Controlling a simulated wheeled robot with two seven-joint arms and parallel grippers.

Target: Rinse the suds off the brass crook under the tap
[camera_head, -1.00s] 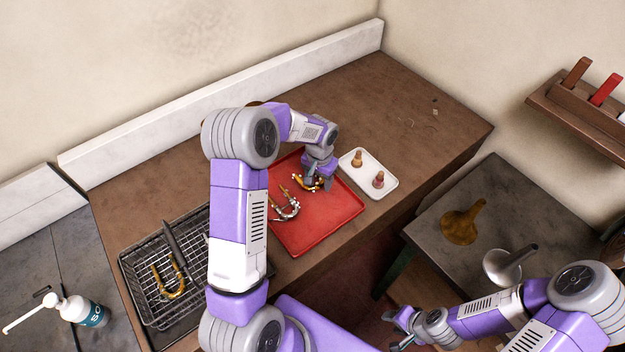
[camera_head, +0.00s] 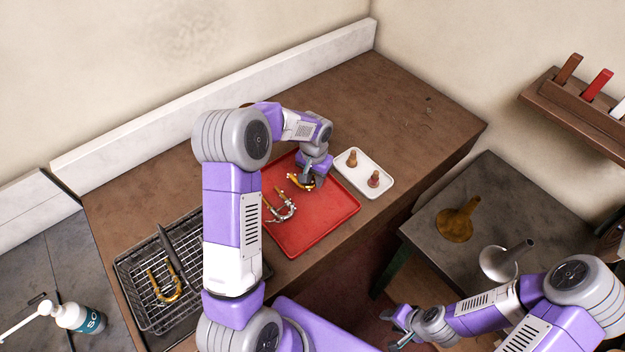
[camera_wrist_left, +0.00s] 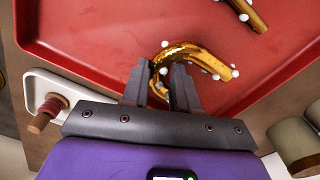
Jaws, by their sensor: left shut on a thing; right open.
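A curved brass crook (camera_head: 295,180) with white suds spots lies at the far part of the red tray (camera_head: 318,222). My left gripper (camera_head: 309,184) reaches down over it and is shut on it. In the left wrist view the golden crook (camera_wrist_left: 185,47) curves between the two dark fingers (camera_wrist_left: 161,82), with white suds dots along it. A second sudsy U-shaped brass piece (camera_head: 287,211) lies nearer on the tray. My right gripper (camera_head: 393,328) is open and empty at the bottom of the head view, away from the tray. No tap is in view.
A wire rack (camera_head: 140,262) at left holds a brass U-shaped piece (camera_head: 163,295) and a dark tool. A white dish (camera_head: 383,187) with two small stoppers sits right of the red tray. A pump bottle (camera_head: 82,318) stands lower left. The brown bench (camera_head: 415,100) is clear toward the back right.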

